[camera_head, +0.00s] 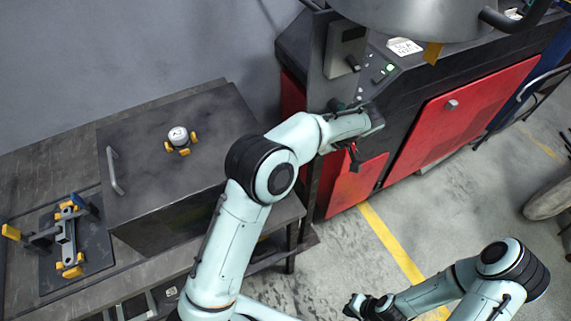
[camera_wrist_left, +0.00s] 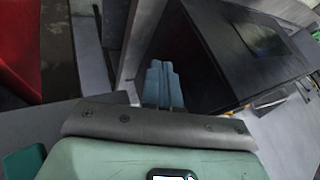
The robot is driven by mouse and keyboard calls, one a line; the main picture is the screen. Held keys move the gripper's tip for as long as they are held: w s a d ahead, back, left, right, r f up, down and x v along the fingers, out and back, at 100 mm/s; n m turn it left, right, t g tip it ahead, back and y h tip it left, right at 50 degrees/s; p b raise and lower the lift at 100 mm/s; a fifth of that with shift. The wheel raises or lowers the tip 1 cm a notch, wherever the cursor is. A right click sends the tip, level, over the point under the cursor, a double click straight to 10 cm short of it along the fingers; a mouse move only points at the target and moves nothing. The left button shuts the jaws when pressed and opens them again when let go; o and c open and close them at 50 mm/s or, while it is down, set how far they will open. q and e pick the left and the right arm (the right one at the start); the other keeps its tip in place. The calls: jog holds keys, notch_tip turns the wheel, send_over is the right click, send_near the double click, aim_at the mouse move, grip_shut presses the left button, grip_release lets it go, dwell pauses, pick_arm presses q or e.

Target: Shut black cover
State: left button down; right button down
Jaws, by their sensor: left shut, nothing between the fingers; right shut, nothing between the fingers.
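The black cover (camera_head: 205,112) is a dark box-shaped hood with a flat top and a metal bar handle (camera_head: 113,171) at its left end. It sits on the grey bench in the head view, and I see no open gap along its visible sides. The dark box in the left wrist view (camera_wrist_left: 215,60) looks like the same cover, cut off at the right. My left gripper (camera_head: 354,158) is right of the cover, beside the red machine; its fingers (camera_wrist_left: 163,85) are together and empty. My right gripper (camera_head: 356,306) is low at bottom centre, shut and empty, far from the cover.
A white round part with yellow feet (camera_head: 178,138) sits on the cover. Left of it, a fixture with blue and yellow clamps (camera_head: 70,238) stands on a dark plate on the bench (camera_head: 45,180). A black and red machine (camera_head: 455,105) stands at right. The floor between is clear.

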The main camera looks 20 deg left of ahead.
pick_arm(q)
jog(key=s+a+f, duration=0.3)
jog(key=a, duration=0.2)
jog(key=shift+s, duration=0.3)
